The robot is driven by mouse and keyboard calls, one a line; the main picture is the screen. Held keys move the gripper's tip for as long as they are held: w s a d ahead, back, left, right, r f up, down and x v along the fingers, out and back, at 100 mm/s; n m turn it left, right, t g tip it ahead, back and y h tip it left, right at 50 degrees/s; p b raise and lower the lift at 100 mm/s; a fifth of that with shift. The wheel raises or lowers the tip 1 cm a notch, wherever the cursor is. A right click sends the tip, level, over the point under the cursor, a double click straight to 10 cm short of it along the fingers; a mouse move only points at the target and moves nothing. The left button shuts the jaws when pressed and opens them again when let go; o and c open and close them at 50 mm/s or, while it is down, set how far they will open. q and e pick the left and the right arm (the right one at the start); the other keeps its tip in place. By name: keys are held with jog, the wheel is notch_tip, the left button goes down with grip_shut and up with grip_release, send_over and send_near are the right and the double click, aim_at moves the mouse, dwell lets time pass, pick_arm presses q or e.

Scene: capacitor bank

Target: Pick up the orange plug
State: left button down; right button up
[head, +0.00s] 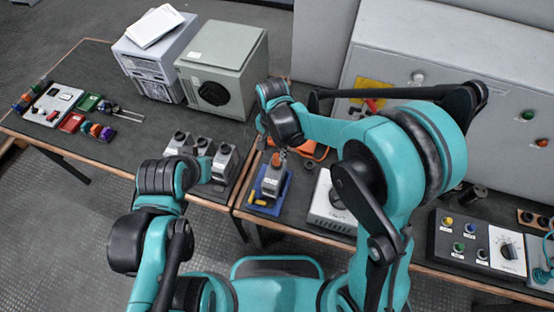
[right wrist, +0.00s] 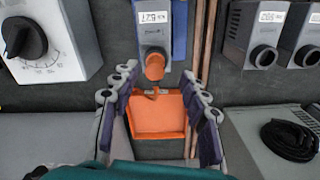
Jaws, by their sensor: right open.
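The orange plug (right wrist: 155,67) sits in the end of a grey socket block (right wrist: 153,32) with a white label. In the head view the plug (head: 278,158) tops the grey block on a blue base (head: 270,190). My right gripper (right wrist: 160,88) is open and empty. Its fingers stand apart to the left and right, with the plug framed ahead between their tips; no contact shows. In the head view the right fingers are mostly hidden by my wrist. My left arm is bent at the lower left, and its fingers cannot be made out.
An orange tray (right wrist: 172,112) lies between my right fingers. A dial box (right wrist: 38,42) stands at left and other grey sockets (right wrist: 262,55) at right in the wrist view. A black cable coil (right wrist: 288,140) lies lower right. Large grey cabinets (head: 222,65) stand behind.

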aim_at(277, 156)
jog(key=f, duration=0.1)
jog(key=f+b, duration=0.1)
jog(key=f, duration=0.1)
jog(key=d+f, duration=0.1)
jog(key=f, duration=0.1)
jog(key=shift+w+f+b, duration=0.15)
jog(key=shift+w+b, duration=0.1)
jog(key=shift+b, duration=0.15)
pick_arm(q)
notch_tip(277, 156, down, 2)
jog(key=shift+a, duration=0.1)
pick_arm(e)
grip_shut()
